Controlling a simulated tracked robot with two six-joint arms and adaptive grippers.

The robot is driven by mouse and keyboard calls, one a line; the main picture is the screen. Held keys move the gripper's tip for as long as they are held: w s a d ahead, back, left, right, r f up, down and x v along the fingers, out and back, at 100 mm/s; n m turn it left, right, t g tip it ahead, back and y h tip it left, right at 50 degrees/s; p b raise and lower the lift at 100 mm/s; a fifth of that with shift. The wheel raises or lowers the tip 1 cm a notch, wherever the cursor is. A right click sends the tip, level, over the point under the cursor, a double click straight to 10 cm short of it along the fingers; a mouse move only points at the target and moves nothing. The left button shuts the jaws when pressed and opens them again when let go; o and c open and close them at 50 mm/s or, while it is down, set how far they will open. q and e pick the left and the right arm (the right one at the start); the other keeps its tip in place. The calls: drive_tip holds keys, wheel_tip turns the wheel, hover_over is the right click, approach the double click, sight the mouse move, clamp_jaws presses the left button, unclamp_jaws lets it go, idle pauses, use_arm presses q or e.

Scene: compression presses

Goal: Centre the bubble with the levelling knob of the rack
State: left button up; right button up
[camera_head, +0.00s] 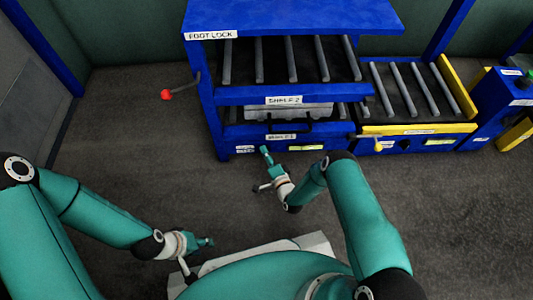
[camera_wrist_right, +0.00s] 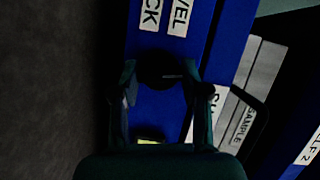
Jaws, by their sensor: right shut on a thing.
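The blue rack (camera_head: 208,105) stands at the back middle. Its black levelling knob (camera_wrist_right: 160,70) shows in the right wrist view between the fingers of my right gripper (camera_wrist_right: 160,78), which is shut on it. In the head view my right gripper (camera_head: 266,152) is at the rack's lower front and hides the knob. A yellow-green vial (camera_head: 305,147) sits on the front to its right; part of it shows in the wrist view (camera_wrist_right: 150,138). The bubble is too small to make out. My left gripper (camera_head: 207,242) is over the floor, away from the rack; its fingers are too small to read.
A red-ended lever (camera_head: 166,94) sticks out left of the rack. A grey sample case (camera_head: 290,112) with a black handle lies on a shelf. A roller conveyor with a yellow edge (camera_head: 420,129) adjoins on the right. The floor at left (camera_head: 120,115) is clear.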

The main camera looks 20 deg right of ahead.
drive_tip(key=n+g+h+p, duration=0.1)
drive_tip(key=n+h, duration=0.1)
drive_tip(key=n, duration=0.2)
drive_tip(key=n+g+h+p, duration=0.1)
drive_tip(key=n+h, duration=0.1)
drive_tip(key=n, duration=0.2)
drive_tip(key=n+g+h+p, duration=0.1)
drive_tip(key=n+g+h, duration=0.1)
drive_tip(key=n, duration=0.2)
drive_tip(key=shift+s+a+f+n, duration=0.1)
drive_tip(key=shift+s+a+n, duration=0.05)
drive_tip(key=shift+a+n, duration=0.15)
idle(0.3)
drive_tip(key=shift+h, duration=0.3)
drive_tip(key=o, duration=0.9)
drive_tip(key=shift+o, duration=1.2)
